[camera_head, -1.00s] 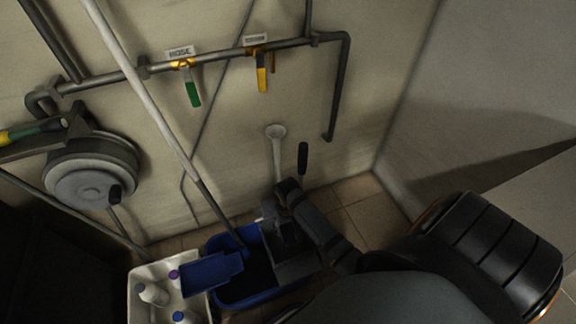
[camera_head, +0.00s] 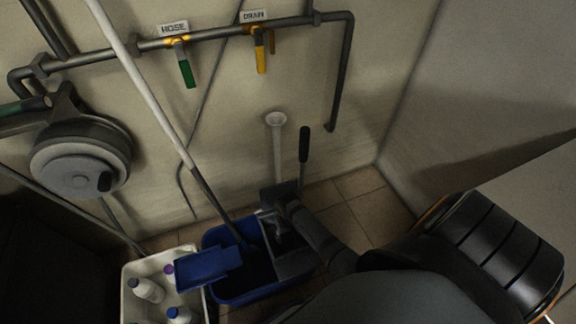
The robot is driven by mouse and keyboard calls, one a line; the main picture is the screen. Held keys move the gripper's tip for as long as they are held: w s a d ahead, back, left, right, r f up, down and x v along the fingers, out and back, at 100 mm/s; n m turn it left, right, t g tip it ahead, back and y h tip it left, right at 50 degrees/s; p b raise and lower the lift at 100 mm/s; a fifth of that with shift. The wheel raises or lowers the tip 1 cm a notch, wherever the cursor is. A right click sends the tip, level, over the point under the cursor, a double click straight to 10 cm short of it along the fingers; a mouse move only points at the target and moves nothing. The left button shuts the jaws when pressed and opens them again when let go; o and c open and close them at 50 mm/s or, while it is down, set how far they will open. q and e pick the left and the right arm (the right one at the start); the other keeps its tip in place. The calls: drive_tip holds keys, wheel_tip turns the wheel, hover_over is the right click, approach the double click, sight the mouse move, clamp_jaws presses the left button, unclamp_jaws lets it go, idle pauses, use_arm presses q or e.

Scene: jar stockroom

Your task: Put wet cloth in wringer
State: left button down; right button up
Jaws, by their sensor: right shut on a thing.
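The blue mop bucket (camera_head: 262,294) stands on the tiled floor in the lower middle. The dark grey wringer (camera_head: 297,264) sits at its right side, and a lever with a black grip (camera_head: 304,146) rises behind it. My right gripper (camera_head: 270,214) is over the wringer, at the end of my dark arm coming from the lower right. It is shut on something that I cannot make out. I cannot identify a wet cloth; the arm hides part of the wringer. My left gripper is not in view.
A white caddy (camera_head: 128,300) with several bottles stands left of the bucket. A blue flat piece (camera_head: 208,266) lies across the bucket's left side, by a long pole (camera_head: 150,90). Pipes with a green valve handle (camera_head: 187,74) and a yellow one (camera_head: 261,60) run along the wall. A round reel (camera_head: 80,160) hangs at left.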

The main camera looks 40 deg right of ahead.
drive_tip(key=shift+f, duration=0.4)
drive_tip(key=shift+f, duration=0.1)
drive_tip(key=o, duration=1.2)
drive_tip(key=shift+o, duration=0.2)
